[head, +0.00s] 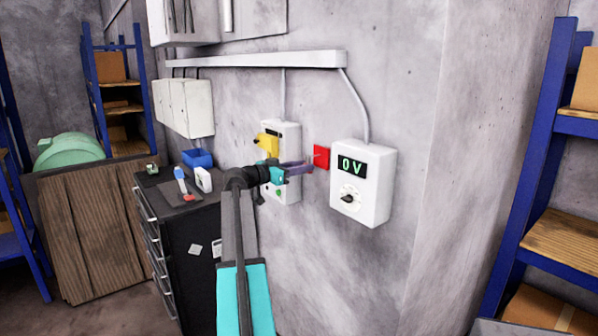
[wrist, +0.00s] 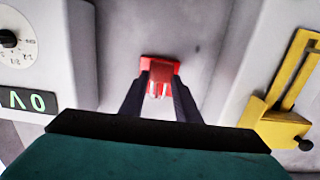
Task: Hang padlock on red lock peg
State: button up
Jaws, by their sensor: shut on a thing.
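The red lock peg's square plate (head: 321,157) is on the wall between the yellow-handled box and the 0 V box. It also shows in the wrist view (wrist: 162,64), straight ahead of my fingers. My gripper (head: 306,167) reaches close to the plate from the left. In the wrist view my gripper's dark fingers (wrist: 160,84) close around a small red piece with pale, silvery strips, which appears to be the padlock (wrist: 158,90). It overlaps the red plate behind it. I cannot tell whether its shackle is around the peg or touching it; the peg itself is not distinct.
The white box (head: 362,185) reading 0 V has a dial and stands right of the plate. The box (head: 288,190) with a yellow handle (head: 267,143) is left, beside my arm. A dark drawer cabinet (head: 180,260) carries a blue bin (head: 197,158) and small tools.

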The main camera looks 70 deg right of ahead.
dwell(0.8)
jog(key=o, duration=1.2)
jog(key=shift+a, duration=0.1)
jog(key=shift+b+v, duration=1.85)
jog(key=shift+v, duration=4.9)
